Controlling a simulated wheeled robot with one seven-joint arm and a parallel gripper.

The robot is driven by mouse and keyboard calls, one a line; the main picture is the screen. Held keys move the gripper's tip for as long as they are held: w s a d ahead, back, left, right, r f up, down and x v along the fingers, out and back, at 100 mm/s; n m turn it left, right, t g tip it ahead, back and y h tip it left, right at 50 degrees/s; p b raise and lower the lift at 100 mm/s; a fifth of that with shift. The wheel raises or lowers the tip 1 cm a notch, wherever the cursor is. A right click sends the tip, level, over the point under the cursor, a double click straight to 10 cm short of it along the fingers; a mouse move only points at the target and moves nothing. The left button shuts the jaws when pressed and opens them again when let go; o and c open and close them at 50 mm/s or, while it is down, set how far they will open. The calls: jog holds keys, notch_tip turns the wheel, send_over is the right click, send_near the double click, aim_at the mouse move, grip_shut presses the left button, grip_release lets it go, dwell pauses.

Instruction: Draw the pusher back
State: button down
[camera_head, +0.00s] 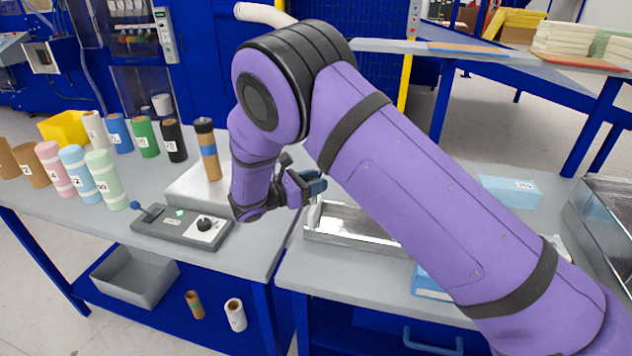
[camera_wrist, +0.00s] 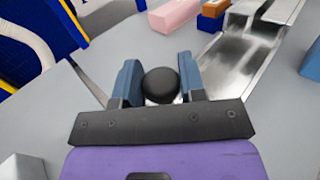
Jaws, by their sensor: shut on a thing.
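My gripper (camera_wrist: 160,72) has its two blue fingers on either side of a round black knob (camera_wrist: 160,86) in the wrist view and is shut on it. I take the knob to be the pusher's handle; a pale collar shows under it, and the rest of the pusher is hidden. In the head view my gripper (camera_head: 313,184) is at the left end of a shiny metal trough (camera_head: 350,237). The trough (camera_wrist: 236,62) also shows in the wrist view, to the right of the fingers. My arm covers part of it in the head view.
A control box (camera_head: 183,228) with a black dial and lever lies on the left table. Several coloured rolls (camera_head: 105,178) stand behind it. In the wrist view, a pink block (camera_wrist: 175,15), a brown block (camera_wrist: 212,14) and a blue block (camera_wrist: 311,62) lie near the trough.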

jog(key=shift+a+r, duration=0.1)
jog(key=shift+a, duration=0.15)
jog(key=c, duration=0.8)
grip_release()
jog(key=shift+w, duration=0.1)
jog(key=shift+o, duration=0.2)
jog(key=shift+a, duration=0.1)
jog(key=v, duration=1)
jog(key=shift+s+a, duration=0.2)
jog(key=shift+a, duration=0.1)
